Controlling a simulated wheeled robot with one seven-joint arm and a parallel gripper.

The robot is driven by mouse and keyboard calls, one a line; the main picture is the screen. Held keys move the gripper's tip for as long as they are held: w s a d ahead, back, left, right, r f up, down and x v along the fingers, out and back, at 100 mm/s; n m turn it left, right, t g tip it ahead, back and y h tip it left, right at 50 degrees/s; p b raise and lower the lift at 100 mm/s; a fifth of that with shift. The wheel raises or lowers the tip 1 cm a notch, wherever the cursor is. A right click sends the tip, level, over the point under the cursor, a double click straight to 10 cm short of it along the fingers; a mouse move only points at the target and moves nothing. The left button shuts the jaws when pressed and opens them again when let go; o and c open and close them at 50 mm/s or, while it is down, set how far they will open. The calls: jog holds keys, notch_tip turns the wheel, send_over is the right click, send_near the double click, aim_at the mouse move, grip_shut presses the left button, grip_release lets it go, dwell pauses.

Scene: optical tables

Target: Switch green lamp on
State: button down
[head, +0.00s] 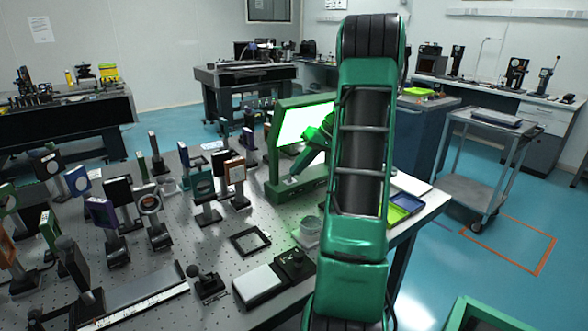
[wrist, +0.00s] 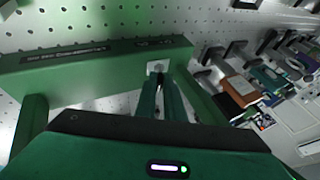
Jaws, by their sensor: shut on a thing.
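The green lamp (head: 309,187) stands on the perforated optical table, and its upright panel (head: 303,125) glows bright white-green. In the wrist view its green base bar (wrist: 90,62) runs across the picture, with a small pale switch plate (wrist: 157,66) on it. My gripper (wrist: 161,84) has its narrow fingers close together at this plate, shut on the switch; the fingertips hide most of the switch knob. In the head view my gripper (head: 297,174) reaches down to the lamp's base, partly behind my own arm.
Several optics mounts (head: 152,213) crowd the table left of the lamp. An open black frame (head: 250,241), a white-topped box (head: 258,285) and a small glass container (head: 309,231) lie nearer. A green tray (head: 398,212) sits at the table's right edge. A grey cart (head: 478,185) stands on the floor.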

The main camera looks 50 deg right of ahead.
jog(key=shift+f+y, duration=0.2)
jog(key=shift+y, duration=0.1)
dwell(0.4)
jog(key=c, duration=2.2)
grip_release()
jog(key=shift+d, duration=0.1)
jog(key=shift+o, duration=0.2)
jog(key=v, duration=1)
jog(key=shift+s+r, duration=0.2)
jog(key=shift+r, duration=0.1)
jog(key=shift+d, duration=0.15)
